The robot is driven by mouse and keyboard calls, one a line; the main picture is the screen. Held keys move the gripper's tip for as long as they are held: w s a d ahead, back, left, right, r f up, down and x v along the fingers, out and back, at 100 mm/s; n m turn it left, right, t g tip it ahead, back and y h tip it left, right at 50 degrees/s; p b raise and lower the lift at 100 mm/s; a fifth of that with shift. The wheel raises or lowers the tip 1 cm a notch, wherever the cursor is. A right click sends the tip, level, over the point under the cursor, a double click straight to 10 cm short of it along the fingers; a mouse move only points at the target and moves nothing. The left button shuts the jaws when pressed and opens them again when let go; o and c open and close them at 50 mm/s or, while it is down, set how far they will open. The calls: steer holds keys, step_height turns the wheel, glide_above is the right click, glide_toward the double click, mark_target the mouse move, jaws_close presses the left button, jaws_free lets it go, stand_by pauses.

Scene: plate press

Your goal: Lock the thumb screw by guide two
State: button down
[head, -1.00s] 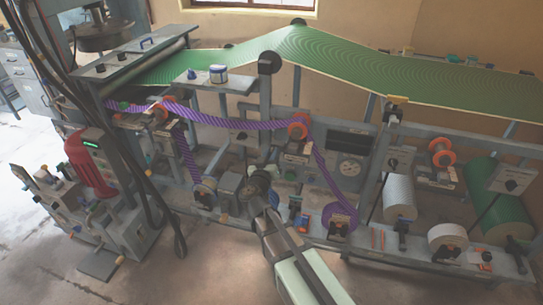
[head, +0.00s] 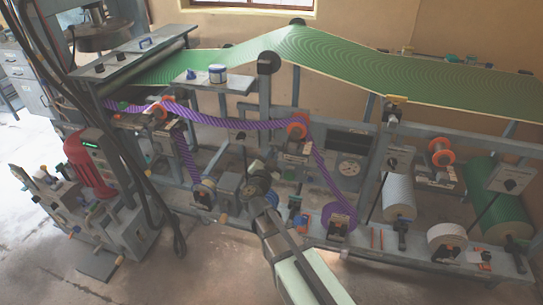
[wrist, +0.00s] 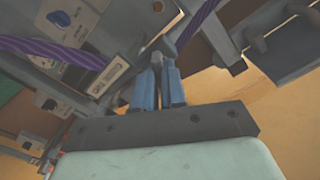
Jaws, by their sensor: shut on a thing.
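My gripper (wrist: 157,82) shows in the wrist view with its two blue fingers nearly together. They are shut on a small grey part (wrist: 156,58), which looks like the thumb screw but is mostly hidden between the fingertips. A labelled plate (wrist: 108,77) with a dark knob lies left of the fingers. In the head view my arm reaches up to the middle of the press frame, and its wrist hides the fingertips and the part. An orange-flanged guide roller (head: 298,126), with a labelled bracket (head: 296,158) under it, stands up and right of the wrist. I cannot read which guide is two.
A purple striped web (head: 230,123) runs over the rollers and down to a roll (head: 340,215) right of my arm. A green web (head: 400,72) spans the top. A dial gauge (head: 350,168) is to the right. Bare floor lies in front.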

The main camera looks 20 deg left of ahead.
steer(key=m, duration=1.1)
steer(key=shift+d+f, duration=0.1)
steer(key=shift+f, duration=0.05)
steer(key=shift+m, duration=0.3)
steer(key=c, duration=1.2)
jaws_free()
steer(key=shift+s, duration=0.1)
steer(key=s, duration=1.3)
steer(key=shift+s, duration=0.25)
